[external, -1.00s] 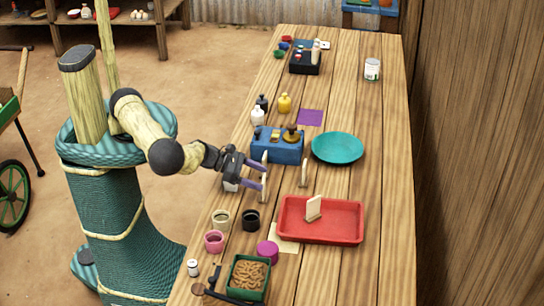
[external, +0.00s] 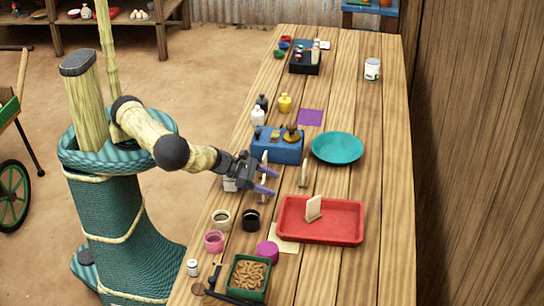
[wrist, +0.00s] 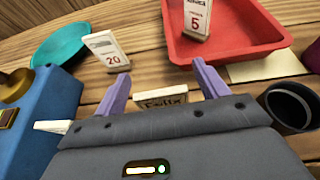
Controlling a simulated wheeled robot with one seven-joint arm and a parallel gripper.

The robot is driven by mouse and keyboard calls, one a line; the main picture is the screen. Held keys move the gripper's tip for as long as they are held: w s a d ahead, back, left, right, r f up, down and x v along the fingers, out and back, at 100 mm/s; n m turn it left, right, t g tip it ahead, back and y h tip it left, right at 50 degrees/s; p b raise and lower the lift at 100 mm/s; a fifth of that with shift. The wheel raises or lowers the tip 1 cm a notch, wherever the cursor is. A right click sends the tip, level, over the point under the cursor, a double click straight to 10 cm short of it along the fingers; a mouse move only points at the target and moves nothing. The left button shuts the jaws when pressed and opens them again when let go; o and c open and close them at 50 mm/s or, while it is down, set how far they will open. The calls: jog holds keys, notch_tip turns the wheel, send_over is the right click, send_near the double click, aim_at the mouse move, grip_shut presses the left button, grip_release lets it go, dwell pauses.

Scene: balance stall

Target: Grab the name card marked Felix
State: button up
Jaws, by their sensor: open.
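The name card marked Felix (wrist: 162,98) is pale and stands on the table in the wrist view. My gripper body hides its lower part. My gripper (wrist: 162,72) is open, with its two purple fingers on either side of the card; I cannot tell whether either touches it. In the external view my gripper (external: 273,182) is low over the table's left side, and the card (external: 264,184) shows as a thin pale edge between the fingers.
A card marked 20 (wrist: 107,50) stands beyond the fingers. A card marked 5 (wrist: 197,20) stands in the red tray (external: 345,238). A blue box (external: 283,152), a teal plate (external: 338,147) and a black cup (external: 250,220) are near. The table's right side is mostly clear.

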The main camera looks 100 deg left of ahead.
jog(key=shift+c, duration=0.4)
jog(key=c, duration=1.2)
notch_tip(320, 180, up, 10)
jog(key=shift+r+p, duration=0.1)
jog(key=shift+p, duration=0.3)
jog(key=shift+c, duration=0.2)
